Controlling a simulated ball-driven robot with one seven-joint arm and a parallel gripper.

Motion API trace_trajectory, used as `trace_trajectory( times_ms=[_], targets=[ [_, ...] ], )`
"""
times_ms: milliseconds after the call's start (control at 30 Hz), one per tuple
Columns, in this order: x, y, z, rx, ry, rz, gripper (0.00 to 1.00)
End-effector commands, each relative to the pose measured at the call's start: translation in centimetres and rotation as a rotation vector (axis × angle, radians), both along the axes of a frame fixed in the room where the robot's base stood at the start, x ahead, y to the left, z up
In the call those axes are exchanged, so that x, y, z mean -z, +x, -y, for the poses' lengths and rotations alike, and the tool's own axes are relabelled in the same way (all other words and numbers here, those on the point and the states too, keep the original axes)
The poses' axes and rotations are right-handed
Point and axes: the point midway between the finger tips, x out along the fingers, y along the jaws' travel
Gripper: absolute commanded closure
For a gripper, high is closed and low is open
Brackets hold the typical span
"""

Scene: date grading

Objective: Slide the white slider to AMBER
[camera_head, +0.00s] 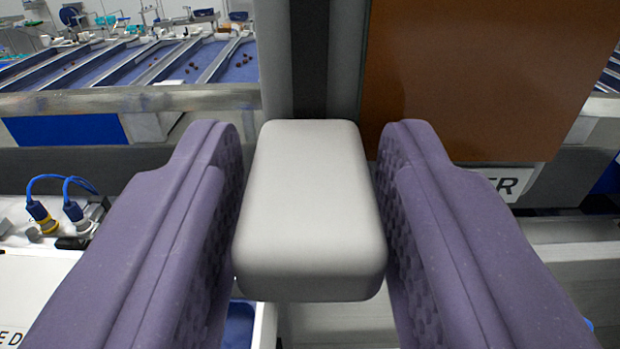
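The white slider (310,205) is a pale block with rounded edges in the middle of the view. It sits in front of a grey upright strip with a dark slot. My gripper (311,140) has its two purple padded fingers along the slider's left and right sides. The textured pads lie very close to its sides, and I cannot tell whether they press on it. The AMBER label (510,184) at the right is mostly hidden by my right finger; only its last letters show.
A brown-orange panel (480,75) stands right of the slot. Blue sorting lanes (130,65) with scattered dates lie behind at the upper left. Blue cables with yellow-and-blue plugs (58,214) are at the left. A partly hidden white label (25,300) is at the lower left.

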Motion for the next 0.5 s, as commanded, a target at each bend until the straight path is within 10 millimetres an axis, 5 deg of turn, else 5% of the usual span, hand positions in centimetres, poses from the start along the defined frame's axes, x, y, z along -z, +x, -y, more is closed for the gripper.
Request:
trace_trajectory(
  times_ms=[333,500],
  targets=[
    [-0.2,-0.1,0.0,0.000,0.000,0.005,0.43],
    [-0.1,-2.1,0.0,0.000,-0.001,0.007,0.43]
  ],
)
